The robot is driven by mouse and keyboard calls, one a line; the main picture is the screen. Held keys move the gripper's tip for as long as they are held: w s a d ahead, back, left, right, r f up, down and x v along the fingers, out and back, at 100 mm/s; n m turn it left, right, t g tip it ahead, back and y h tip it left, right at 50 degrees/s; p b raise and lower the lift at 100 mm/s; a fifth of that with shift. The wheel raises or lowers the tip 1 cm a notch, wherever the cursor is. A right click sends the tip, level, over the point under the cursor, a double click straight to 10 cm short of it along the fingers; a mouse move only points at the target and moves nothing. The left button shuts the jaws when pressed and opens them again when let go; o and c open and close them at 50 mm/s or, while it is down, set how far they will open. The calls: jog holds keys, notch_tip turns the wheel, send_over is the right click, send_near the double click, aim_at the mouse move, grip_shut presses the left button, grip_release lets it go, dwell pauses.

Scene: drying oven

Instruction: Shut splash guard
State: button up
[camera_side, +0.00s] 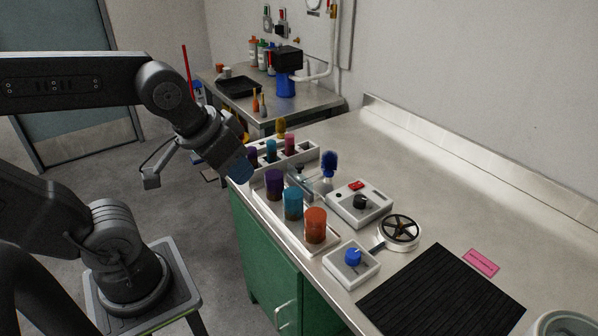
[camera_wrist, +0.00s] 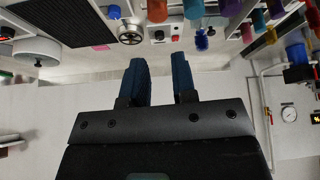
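I cannot make out a splash guard for certain in either view. In the side view my gripper (camera_side: 237,168) hangs at the left edge of the steel counter, beside the rack of coloured containers, pointing down and to the right. In the wrist view, which looks upside down, its two blue fingers (camera_wrist: 160,62) stand apart with nothing seen between them. My gripper is open and empty. A round white device with a dark spoked wheel (camera_side: 400,229) lies on the counter, apart from my gripper; it also shows in the wrist view (camera_wrist: 131,34).
Purple, teal and orange jars stand in a white tray (camera_side: 325,249). Nearby are a blue-topped bottle (camera_side: 329,163), a control box with a red switch (camera_side: 345,205), a blue-knob box (camera_side: 349,275), a black mat (camera_side: 440,300) and a pink card (camera_side: 481,262). The counter's back right is clear.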

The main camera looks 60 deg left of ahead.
jog(key=w+a+f+n, duration=0.1)
jog(key=w+a+n, duration=0.1)
jog(key=w+a+n+y, duration=0.1)
jog(key=w+a+n, duration=0.1)
jog(key=w+a+f+n, duration=0.1)
jog(key=w+n, duration=0.1)
jog(key=n, duration=0.1)
jog(key=shift+w+a+f+y, duration=0.15)
jog(key=shift+a+f+y, duration=0.15)
jog(key=shift+a+y, duration=0.1)
grip_shut()
jog(key=n+y, duration=0.1)
jog(key=n, duration=0.6)
send_near(296, 172)
notch_tip(296, 172, down, 3)
jog(key=s+a, duration=0.2)
jog(key=shift+w+d+f, duration=0.15)
jog(key=shift+w, duration=0.5)
jog(key=shift+w+d+f, duration=0.1)
jog(key=shift+w+f, duration=0.05)
jog(key=shift+w, duration=0.55)
jog(key=shift+w+d+f, duration=0.15)
jog(key=shift+w, duration=0.5)
jog(key=shift+w, duration=2.55)
